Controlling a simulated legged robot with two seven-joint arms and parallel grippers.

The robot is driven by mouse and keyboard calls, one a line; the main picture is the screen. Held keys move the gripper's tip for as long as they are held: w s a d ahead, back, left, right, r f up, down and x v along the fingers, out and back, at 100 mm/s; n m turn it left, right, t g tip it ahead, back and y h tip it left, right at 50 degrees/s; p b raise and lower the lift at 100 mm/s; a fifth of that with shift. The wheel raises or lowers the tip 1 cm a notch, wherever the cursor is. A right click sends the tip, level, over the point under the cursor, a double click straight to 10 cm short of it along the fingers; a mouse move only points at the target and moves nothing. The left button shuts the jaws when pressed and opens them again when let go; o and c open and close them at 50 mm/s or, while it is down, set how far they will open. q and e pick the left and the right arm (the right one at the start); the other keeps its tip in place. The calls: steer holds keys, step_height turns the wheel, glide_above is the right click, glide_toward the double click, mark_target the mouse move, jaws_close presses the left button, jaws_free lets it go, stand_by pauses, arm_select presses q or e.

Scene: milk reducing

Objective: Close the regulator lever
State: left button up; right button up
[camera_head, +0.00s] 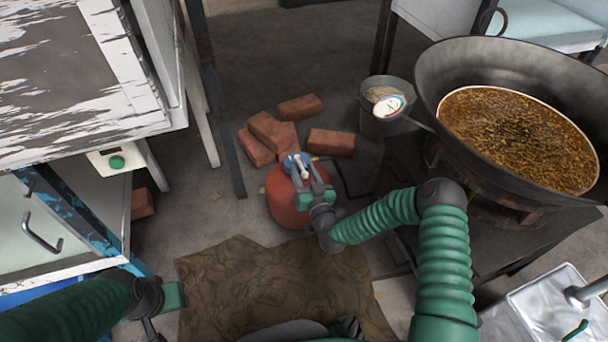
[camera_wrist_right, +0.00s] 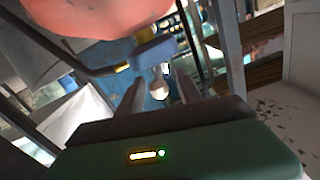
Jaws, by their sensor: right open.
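The red gas cylinder (camera_head: 288,203) stands on the floor in the middle of the head view. The blue regulator (camera_head: 291,160) sits on top of it, with a pale lever (camera_head: 303,170). My right gripper (camera_head: 305,175) is over the cylinder top, open, its fingers on either side of the lever. In the wrist view the red cylinder (camera_wrist_right: 115,15) is at the top, the blue regulator (camera_wrist_right: 155,48) below it, and the lever's pale knob (camera_wrist_right: 159,88) between the two fingers. I cannot tell whether they touch it. My left gripper (camera_head: 172,296) is low at left, fingers unclear.
A large wok of brown food (camera_head: 515,135) stands on a dark stand at right, with a metal bucket (camera_head: 378,125) beside it. Bricks (camera_head: 300,107) lie behind the cylinder. A brown cloth (camera_head: 270,285) lies in front. A worn cabinet (camera_head: 75,75) fills the left.

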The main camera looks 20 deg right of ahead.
steer(key=shift+d, duration=0.1)
steer(key=shift+c, duration=0.4)
jaws_close()
stand_by(0.8)
